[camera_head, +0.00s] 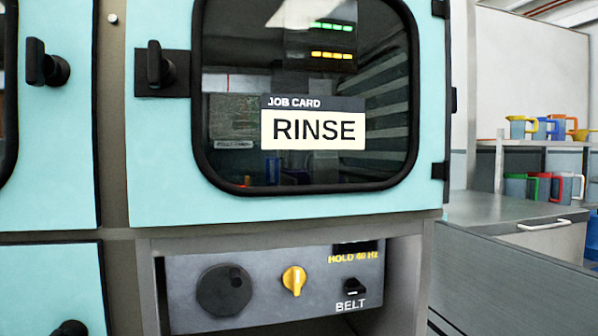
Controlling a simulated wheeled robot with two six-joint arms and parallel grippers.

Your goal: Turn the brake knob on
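No knob in view carries a readable "brake" label. A small yellow knob (294,280) sits in the middle of the grey control panel (185,283) under the door, its raised grip close to upright. To its left is a larger black round dial (224,290) with a small handle near its upper right. To its right is a black switch (354,288) above the word BELT. Neither of my grippers is in view, and nothing touches the knobs.
Above the panel is a shut turquoise door with a dark window (305,85), a RINSE job card (313,122) and a black latch handle (157,66). A grey counter (500,215) and a shelf of coloured jugs (540,130) stand at right.

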